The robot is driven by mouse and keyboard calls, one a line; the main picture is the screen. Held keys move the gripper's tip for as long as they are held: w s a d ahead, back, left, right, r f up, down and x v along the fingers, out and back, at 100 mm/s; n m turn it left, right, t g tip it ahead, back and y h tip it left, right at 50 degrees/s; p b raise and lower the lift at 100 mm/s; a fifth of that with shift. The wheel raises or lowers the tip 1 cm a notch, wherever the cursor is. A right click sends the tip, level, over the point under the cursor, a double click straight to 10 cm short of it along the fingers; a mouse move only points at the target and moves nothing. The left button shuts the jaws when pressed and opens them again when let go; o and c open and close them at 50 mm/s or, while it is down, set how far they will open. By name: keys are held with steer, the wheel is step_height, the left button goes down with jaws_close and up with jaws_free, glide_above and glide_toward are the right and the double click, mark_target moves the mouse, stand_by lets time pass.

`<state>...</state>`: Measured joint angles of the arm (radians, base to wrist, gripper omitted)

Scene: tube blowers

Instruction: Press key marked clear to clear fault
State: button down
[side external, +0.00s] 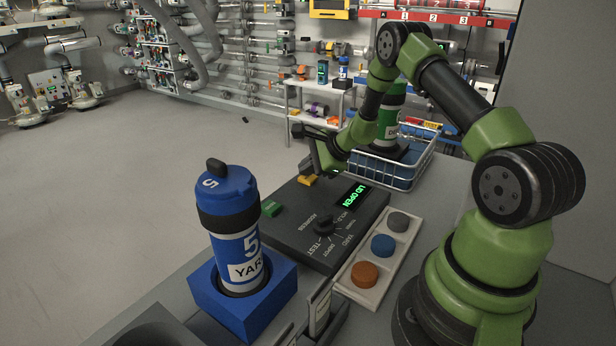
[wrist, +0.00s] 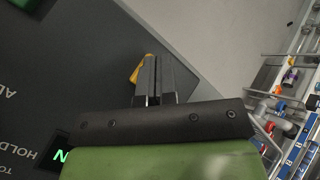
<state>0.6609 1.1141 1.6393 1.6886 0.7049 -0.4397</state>
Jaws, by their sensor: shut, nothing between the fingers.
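A dark control console (side external: 300,238) lies on the bench, with a yellow key (side external: 307,180) at its far edge and a green key (side external: 272,208) at its left edge. No "clear" marking is readable on either key. A lit green display (side external: 356,196) appears to read "LID OPEN". My gripper (side external: 314,168) is shut and empty, with its fingertips close over the yellow key. In the wrist view the shut fingers (wrist: 156,62) partly hide the yellow key (wrist: 138,71). I cannot tell whether they touch it. The green key (wrist: 24,4) shows at the top left corner.
A black dial (side external: 324,228) stands on the console. A blue tube marked 5 (side external: 238,250) stands upright in a blue holder (side external: 215,295) at front left. A white tray (side external: 345,285) holds grey, blue and orange discs. A wire basket (side external: 412,172) with a green tube (side external: 388,120) stands behind.

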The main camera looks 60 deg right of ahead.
mark_target(308, 178)
steer(key=shift+f, duration=0.2)
steer(key=shift+r, duration=0.85)
steer(key=shift+r, duration=2.55)
